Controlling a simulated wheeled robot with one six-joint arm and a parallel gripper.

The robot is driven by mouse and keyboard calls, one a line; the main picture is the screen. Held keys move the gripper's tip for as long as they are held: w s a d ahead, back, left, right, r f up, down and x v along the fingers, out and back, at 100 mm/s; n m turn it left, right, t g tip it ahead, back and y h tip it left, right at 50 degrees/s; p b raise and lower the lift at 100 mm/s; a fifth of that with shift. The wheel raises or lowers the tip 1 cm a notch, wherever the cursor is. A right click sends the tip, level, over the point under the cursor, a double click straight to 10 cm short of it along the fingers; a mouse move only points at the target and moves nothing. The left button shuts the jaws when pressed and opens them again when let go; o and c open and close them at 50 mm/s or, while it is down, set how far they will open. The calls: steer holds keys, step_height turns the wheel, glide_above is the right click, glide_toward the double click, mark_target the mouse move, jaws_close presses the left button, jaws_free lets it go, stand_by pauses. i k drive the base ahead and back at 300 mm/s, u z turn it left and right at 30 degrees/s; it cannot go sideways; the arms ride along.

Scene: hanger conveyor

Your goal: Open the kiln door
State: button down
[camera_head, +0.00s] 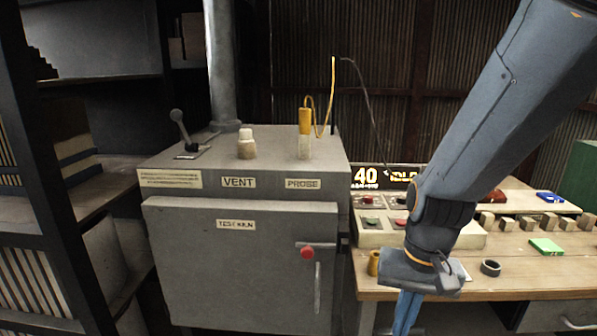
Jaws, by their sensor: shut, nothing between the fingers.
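The kiln (265,160) is a grey box labelled VENT and PROBE on its upper front. Its door (225,275) is a flat grey panel labelled TEST KILN and looks closed. A red knob (307,252) sits below a short horizontal latch bar (315,244) at the door's upper right. A vertical handle (318,285) hangs below them. My gripper (405,318) points down with blue fingers, right of the door and apart from it, in front of the bench's left part. It is shut and empty; its tips are near the lower picture edge.
A wooden bench (510,285) stands right of the kiln, with a button box (375,235), a dark ring (490,268) and a green block (546,246). Dark shelving (75,200) stands close on the left. A lever (180,130) and a yellow probe (305,120) stand on the kiln top.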

mark_target(234, 264)
steer(key=z, duration=1.4)
steer(key=k, duration=1)
steer(key=u, duration=1.25)
